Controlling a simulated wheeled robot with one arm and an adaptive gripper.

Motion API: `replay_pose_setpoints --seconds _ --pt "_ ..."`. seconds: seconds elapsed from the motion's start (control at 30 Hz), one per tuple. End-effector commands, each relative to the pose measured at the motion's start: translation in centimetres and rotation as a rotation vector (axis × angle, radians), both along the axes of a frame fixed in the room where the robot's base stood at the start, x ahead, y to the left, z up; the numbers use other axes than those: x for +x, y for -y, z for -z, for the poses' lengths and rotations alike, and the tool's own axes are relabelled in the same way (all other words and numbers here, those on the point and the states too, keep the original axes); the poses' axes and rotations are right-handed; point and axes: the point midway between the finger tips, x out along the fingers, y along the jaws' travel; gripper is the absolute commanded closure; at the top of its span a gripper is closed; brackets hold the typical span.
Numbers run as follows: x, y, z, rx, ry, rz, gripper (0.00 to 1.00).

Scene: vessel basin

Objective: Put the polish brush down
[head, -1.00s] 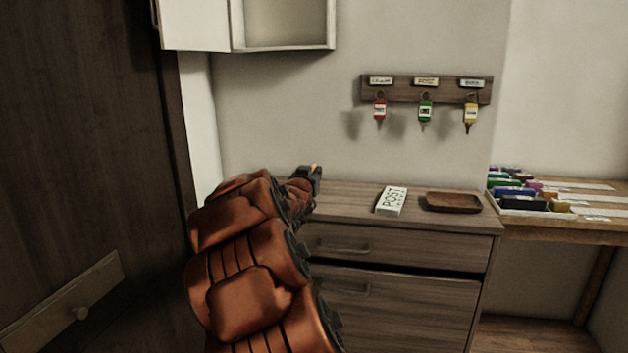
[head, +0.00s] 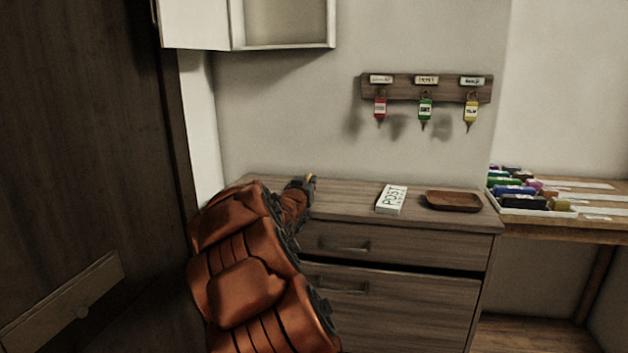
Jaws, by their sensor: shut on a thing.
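My gripper (head: 309,181) is at the end of the orange arm, low over the left part of the wooden dresser top (head: 345,197). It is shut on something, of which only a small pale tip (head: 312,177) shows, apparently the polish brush. The rest of the brush is hidden behind the gripper and arm. I cannot tell whether it touches the dresser top.
A white POST box (head: 391,199) and a brown wooden tray (head: 453,201) stand to the right on the dresser. Key tags hang from a wall rack (head: 427,89) above. An open white cabinet (head: 287,23) is at upper left. A side table (head: 590,230) holds several coloured items.

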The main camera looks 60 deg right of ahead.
Motion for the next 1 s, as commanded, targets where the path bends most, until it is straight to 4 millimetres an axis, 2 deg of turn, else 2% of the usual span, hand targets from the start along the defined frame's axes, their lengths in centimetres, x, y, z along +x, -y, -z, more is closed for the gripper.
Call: replay_pose_setpoints --seconds 0.07,0.1,0.33,0.7,0.87,1.0 --pt "0.0 0.0 0.2 0.000 0.000 -0.001 1.00" --pt "0.0 0.0 0.2 0.000 0.000 -0.001 0.86" --pt "0.0 0.0 0.2 -0.001 0.000 0.000 0.64" --pt "0.0 0.0 -0.3 -0.001 0.001 0.000 0.64" --pt "-0.4 -1.4 -0.3 -0.002 0.001 -0.001 0.64" --pt "-1.1 -3.3 -0.3 -0.003 0.000 -0.001 0.64"
